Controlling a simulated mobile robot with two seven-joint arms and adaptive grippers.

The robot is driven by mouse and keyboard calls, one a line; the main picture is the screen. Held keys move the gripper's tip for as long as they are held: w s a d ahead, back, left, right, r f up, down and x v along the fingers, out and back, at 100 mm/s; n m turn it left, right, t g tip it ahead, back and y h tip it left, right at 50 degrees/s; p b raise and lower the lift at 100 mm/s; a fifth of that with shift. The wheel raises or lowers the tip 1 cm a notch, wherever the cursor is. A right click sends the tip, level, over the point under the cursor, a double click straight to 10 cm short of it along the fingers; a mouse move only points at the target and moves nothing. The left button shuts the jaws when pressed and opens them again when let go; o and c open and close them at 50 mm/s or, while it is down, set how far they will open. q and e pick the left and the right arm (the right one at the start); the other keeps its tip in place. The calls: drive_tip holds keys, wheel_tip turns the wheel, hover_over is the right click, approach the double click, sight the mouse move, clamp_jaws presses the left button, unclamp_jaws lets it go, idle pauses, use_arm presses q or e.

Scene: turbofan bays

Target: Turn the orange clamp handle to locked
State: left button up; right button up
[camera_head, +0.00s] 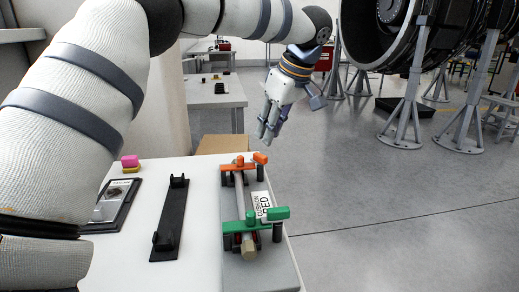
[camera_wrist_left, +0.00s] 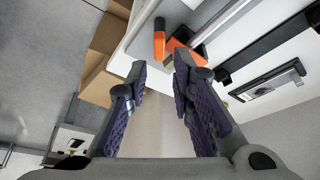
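The orange clamp (camera_head: 238,167) sits at the far end of the grey fixture plate (camera_head: 270,275). Its orange handle (camera_head: 260,157) is at the clamp's right end. In the left wrist view the orange handle (camera_wrist_left: 159,38) shows just beyond the fingertips, with the orange clamp body (camera_wrist_left: 184,46) to its right. My left gripper (camera_head: 268,131) hangs above and beyond the far end of the fixture, apart from the handle. In the left wrist view my left gripper (camera_wrist_left: 160,70) is open with nothing between its fingers. My right gripper is out of view.
A green clamp (camera_head: 250,224) holds the near end of a rod (camera_head: 240,200), beside a white label (camera_head: 262,205). A black holder (camera_head: 170,218) and a dark framed tray (camera_head: 112,203) lie left on the white table. A cardboard box (camera_head: 222,144) stands behind. Open floor lies right.

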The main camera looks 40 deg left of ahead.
sight(260, 155)
use_arm(q)
drive_tip(key=x, duration=0.7)
drive_tip(key=shift+a, duration=0.2)
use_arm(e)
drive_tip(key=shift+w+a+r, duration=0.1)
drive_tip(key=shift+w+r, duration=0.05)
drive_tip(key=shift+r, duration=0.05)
use_arm(q)
drive_tip(key=shift+c, duration=0.6)
clamp_jaws()
